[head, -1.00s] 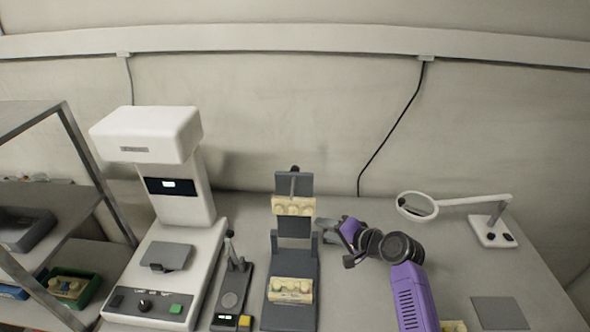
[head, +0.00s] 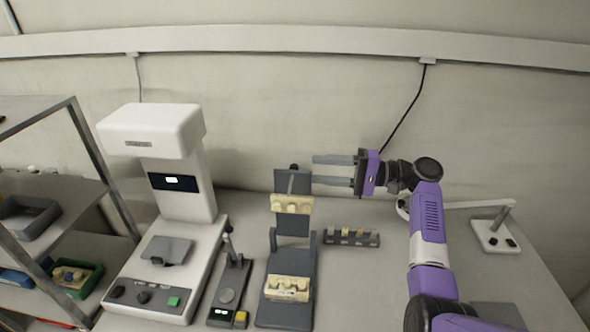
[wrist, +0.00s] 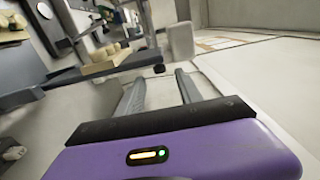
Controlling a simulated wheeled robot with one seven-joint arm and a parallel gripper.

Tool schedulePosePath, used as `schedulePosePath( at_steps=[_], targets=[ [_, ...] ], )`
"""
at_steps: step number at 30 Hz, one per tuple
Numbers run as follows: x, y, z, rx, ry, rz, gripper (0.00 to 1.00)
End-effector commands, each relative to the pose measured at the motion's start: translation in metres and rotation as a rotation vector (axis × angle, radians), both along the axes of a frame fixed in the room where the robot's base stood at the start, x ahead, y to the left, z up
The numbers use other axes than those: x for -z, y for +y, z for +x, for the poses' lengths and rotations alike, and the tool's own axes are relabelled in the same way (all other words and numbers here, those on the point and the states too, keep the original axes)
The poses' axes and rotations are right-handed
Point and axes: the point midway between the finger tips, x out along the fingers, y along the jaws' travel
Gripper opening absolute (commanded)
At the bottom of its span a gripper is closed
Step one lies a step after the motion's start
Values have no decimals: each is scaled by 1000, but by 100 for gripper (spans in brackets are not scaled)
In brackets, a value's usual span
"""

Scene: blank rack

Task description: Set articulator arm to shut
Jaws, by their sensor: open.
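The articulator (head: 287,312) is a dark grey stand on the bench, with a cream dental cast (head: 288,288) on its base. Its upper arm (head: 293,222) stands upright, raised off the base, with a second cream cast (head: 292,204) on it and a dark knob (head: 294,168) at its top. My gripper (head: 316,170) is open and empty, its two fingers pointing left, just right of the upper arm's top. In the wrist view, the fingers (wrist: 157,86) are spread, and the upper arm with its cast (wrist: 103,58) and knob (wrist: 158,69) lies beyond them.
A white machine (head: 150,265) and a small dark device (head: 229,290) stand left of the articulator. A small rack of pegs (head: 351,237) sits to its right, below my gripper. A magnifier lamp base (head: 493,237) is farther right. A shelf (head: 75,195) stands far left.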

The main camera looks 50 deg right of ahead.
Motion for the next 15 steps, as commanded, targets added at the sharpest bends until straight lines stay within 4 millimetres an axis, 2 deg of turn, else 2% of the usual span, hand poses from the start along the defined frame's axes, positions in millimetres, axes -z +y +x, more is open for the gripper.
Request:
schedulePosePath(
  at_steps=[9, 15],
  targets=[
    [-2, 31, 38, -2, 4, 0, 42],
    [0, 42, 53, 0, 4, 0, 42]
  ],
)
